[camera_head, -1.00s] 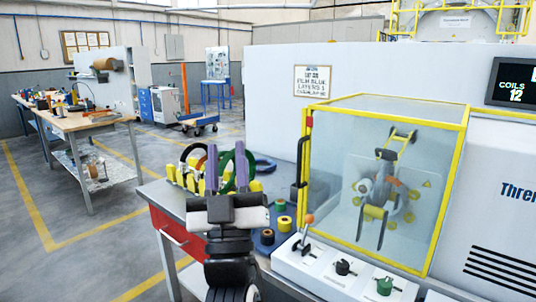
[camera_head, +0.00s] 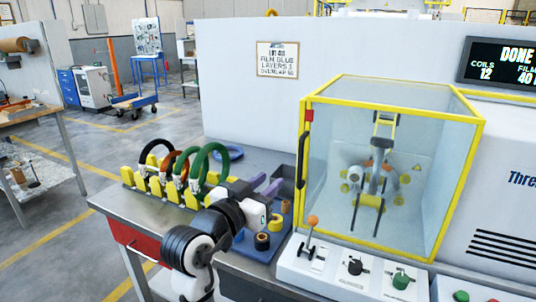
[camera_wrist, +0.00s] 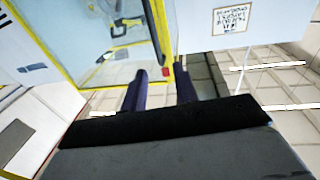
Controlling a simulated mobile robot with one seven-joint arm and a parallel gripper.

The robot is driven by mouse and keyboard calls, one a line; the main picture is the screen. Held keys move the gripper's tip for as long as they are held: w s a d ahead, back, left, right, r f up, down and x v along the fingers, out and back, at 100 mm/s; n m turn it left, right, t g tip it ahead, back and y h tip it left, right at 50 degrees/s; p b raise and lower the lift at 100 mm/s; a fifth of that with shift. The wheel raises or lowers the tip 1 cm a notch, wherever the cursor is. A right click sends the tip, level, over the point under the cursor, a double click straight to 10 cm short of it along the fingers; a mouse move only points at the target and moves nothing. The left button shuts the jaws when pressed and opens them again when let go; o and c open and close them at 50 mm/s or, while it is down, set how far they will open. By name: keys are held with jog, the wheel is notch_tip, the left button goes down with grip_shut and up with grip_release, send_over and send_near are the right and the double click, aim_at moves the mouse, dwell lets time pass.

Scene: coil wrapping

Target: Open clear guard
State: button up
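The clear guard (camera_head: 385,165) is a see-through box with a yellow frame around the wrapping machine, and it appears shut. A black upright handle (camera_head: 301,160) is on its left edge, below a red block (camera_head: 309,115). The guard's yellow edge, the black handle (camera_wrist: 156,30) and the red block (camera_wrist: 178,69) show in the wrist view. My gripper (camera_head: 265,186) is left of the guard, low over the bench, with its purple fingers towards the handle. In the wrist view the fingers (camera_wrist: 160,88) are apart with nothing between them. They are not touching the handle.
A control panel (camera_head: 340,268) with a red-orange-topped lever (camera_head: 313,221) and knobs stands in front of the guard. Several coils stand in a yellow rack (camera_head: 165,190) on the bench (camera_head: 110,203). Small rolls (camera_head: 262,241) lie near my gripper. A display (camera_head: 505,62) reads DONE.

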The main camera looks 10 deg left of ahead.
aim_at(299, 163)
jog(key=shift+m+g+h, duration=0.3)
jog(key=shift+g, duration=0.2)
jog(key=p+x, duration=0.1)
jog(key=x, duration=0.3)
jog(key=p+x, duration=0.1)
jog(key=x, duration=0.3)
jog(key=p+x, duration=0.1)
jog(key=x, duration=0.3)
jog(key=shift+w+d+f+p, duration=0.25)
jog(key=shift+w+f+p, duration=0.05)
jog(key=shift+w+p, duration=0.1)
jog(key=shift+w+d+f, duration=0.1)
jog(key=shift+w+d, duration=0.15)
jog(key=shift+w, duration=0.25)
grip_shut()
